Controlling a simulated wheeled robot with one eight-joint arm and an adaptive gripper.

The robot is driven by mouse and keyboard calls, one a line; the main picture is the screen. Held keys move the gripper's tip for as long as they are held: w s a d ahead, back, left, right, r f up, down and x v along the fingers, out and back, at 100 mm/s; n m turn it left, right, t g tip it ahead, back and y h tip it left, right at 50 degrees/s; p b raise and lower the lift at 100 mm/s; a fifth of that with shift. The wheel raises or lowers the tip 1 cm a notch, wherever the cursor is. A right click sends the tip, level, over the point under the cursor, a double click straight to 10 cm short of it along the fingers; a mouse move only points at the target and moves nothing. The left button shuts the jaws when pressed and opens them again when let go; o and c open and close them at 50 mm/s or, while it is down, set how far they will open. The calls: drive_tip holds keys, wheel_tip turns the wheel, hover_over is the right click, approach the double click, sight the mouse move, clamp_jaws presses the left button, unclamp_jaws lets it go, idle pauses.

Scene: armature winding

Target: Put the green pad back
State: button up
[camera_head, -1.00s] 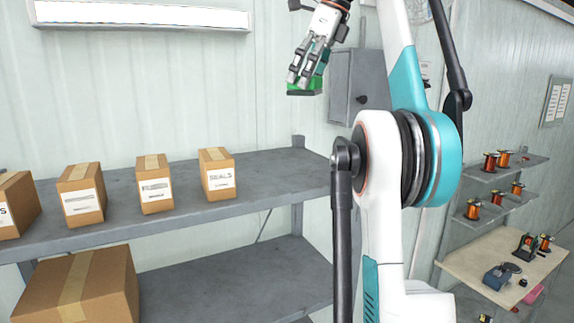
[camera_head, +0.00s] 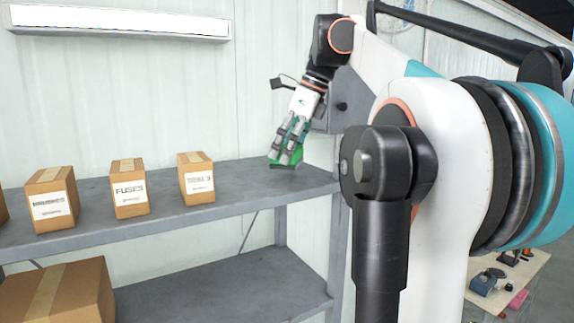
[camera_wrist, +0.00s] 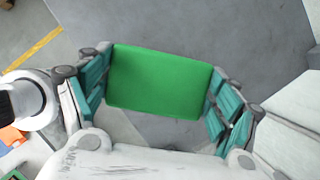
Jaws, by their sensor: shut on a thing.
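The green pad (camera_head: 287,157) is in my gripper (camera_head: 284,150), just above or at the right end of the grey shelf's top board (camera_head: 236,186). I cannot tell whether the pad touches the board. In the wrist view, the pad (camera_wrist: 160,82) is a bright green block between the two teal-lined fingers of my gripper (camera_wrist: 161,88). The fingers press on its left and right sides. The grey surface behind it is the shelf board (camera_wrist: 235,30), with floor beyond at upper left.
Several cardboard boxes stand along the top board; the nearest to the pad is a small labelled box (camera_head: 197,178). A larger box (camera_head: 62,292) is on the lower board. A grey wall cabinet (camera_head: 350,98) is behind my arm. The board between box and pad is clear.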

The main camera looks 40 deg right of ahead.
drive_tip(key=shift+f, duration=2)
drive_tip(key=shift+f, duration=0.1)
drive_tip(key=o, duration=1)
drive_tip(key=shift+o, duration=0.2)
drive_tip(key=v, duration=1.2)
drive_tip(key=shift+b, duration=0.45)
